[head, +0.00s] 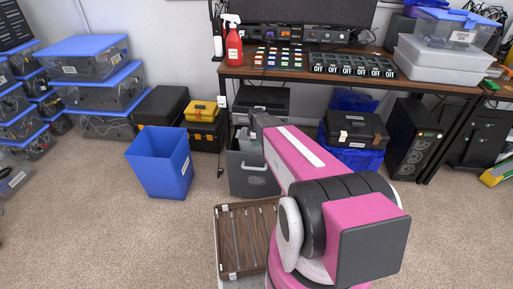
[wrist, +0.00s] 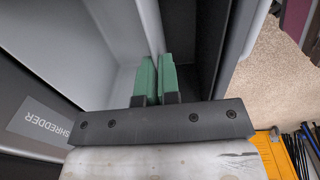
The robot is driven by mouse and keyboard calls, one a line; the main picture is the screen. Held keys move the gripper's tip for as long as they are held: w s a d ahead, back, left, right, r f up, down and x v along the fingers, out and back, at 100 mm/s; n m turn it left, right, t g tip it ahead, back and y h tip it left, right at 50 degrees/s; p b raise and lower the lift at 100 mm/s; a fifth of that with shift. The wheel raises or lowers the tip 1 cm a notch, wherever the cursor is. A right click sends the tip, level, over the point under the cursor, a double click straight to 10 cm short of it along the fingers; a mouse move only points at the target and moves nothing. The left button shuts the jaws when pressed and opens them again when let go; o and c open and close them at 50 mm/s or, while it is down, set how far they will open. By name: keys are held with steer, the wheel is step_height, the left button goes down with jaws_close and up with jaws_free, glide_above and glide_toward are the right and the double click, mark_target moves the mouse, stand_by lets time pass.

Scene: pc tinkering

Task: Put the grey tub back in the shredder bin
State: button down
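In the wrist view, my gripper (wrist: 158,78) points down with its green fingertips close together on a thin light grey upright wall. That wall appears to be the side of the grey tub (wrist: 105,30), whose pale inside opens to the left. A dark panel with an upside-down SHREDDER label (wrist: 45,122) lies at the lower left, and dark walls flank the tub on the right. In the head view, a dark grey bin (head: 250,180) stands on the floor under the desk edge. My arm hides the gripper there. How deep the tub sits is unclear.
A blue bin (head: 162,163) stands left of the grey bin. A brown slatted case (head: 246,240) lies in front. Black and yellow toolboxes (head: 204,125) are behind left, and a black case (head: 354,130) is right. The desk (head: 340,72) overhangs behind. Carpet is open at left.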

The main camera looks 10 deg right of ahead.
mark_target(257, 150)
steer(key=shift+f, duration=1.7)
steer(key=c, duration=1.4)
jaws_free()
steer(key=shift+f, duration=0.1)
steer(key=shift+o, duration=0.2)
step_height(257, 150, up, 12)
steer(key=s+r+m, duration=0.2)
steer(key=s+m, duration=0.5)
steer(key=s, duration=0.3)
steer(key=s+r+m, duration=0.2)
steer(key=s+m, duration=0.5)
steer(key=s, duration=0.4)
steer(key=shift+s+g, duration=0.15)
steer(key=shift+g, duration=0.15)
steer(key=shift+r, duration=0.1)
